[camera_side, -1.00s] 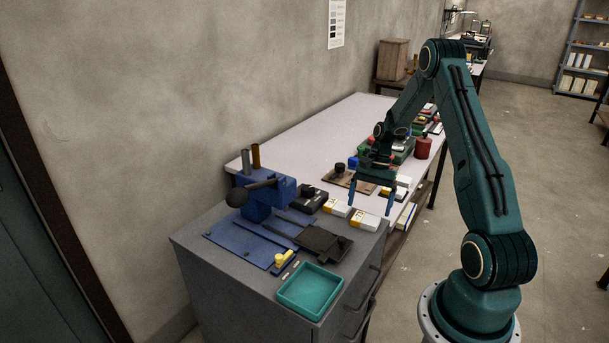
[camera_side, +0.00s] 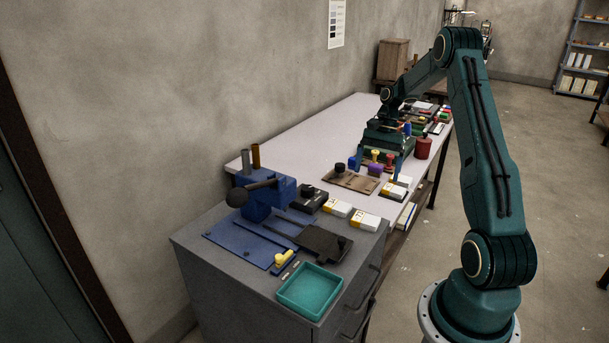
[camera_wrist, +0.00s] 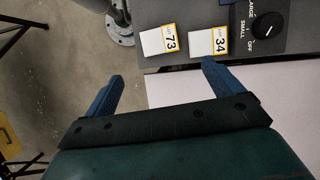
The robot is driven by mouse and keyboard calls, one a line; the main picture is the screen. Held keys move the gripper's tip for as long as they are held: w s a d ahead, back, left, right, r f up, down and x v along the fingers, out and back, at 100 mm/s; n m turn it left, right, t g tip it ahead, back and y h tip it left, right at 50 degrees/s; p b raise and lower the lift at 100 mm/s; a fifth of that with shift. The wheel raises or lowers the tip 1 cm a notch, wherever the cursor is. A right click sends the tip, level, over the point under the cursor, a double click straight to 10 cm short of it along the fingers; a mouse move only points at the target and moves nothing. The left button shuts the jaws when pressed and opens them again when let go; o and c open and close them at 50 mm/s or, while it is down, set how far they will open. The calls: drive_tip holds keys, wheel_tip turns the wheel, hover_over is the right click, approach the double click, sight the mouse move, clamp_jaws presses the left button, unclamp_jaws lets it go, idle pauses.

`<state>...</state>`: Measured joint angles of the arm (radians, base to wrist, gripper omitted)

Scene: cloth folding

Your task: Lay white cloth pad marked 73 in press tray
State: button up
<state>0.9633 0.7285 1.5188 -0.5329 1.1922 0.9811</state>
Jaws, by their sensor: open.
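The white cloth pad marked 73 (camera_wrist: 159,41) lies flat on the grey cabinet top in the wrist view, and in the side view it is the right one (camera_side: 365,221) of two yellow-edged white pads. The pad marked 34 (camera_wrist: 208,41) lies beside it, nearer the black knob box. My gripper (camera_side: 378,166) is open and empty, above the pale table behind the pads; its two blue fingers (camera_wrist: 162,86) spread apart in the wrist view. A blue lever press (camera_side: 264,197) stands on the cabinet, with a dark flat tray-like plate (camera_side: 322,239) at its right.
A teal open bin (camera_side: 310,289) sits at the cabinet's front corner. The black knob box (camera_wrist: 268,27) is close to pad 34. The table's left part is clear.

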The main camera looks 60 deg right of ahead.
idle(0.3)
drive_tip(key=a+r+n+t+h, duration=0.15)
drive_tip(key=a+r+n, duration=0.25)
drive_tip(key=a+r, duration=0.5)
drive_tip(key=a+r+n+h, duration=0.2)
drive_tip(key=a+r+n, duration=0.2)
drive_tip(key=a+r, duration=0.55)
drive_tip(key=s+a+n+t, duration=0.4)
drive_tip(key=s+a+n, duration=0.5)
drive_tip(key=s+a, duration=0.4)
drive_tip(key=shift+s+a+h, duration=0.35)
drive_tip(key=shift+a+h, duration=0.1)
drive_tip(key=shift+a, duration=0.5)
drive_tip(key=shift+f+t, duration=0.1)
drive_tip(key=shift+t, duration=0.15)
drive_tip(key=shift+c, duration=1.1)
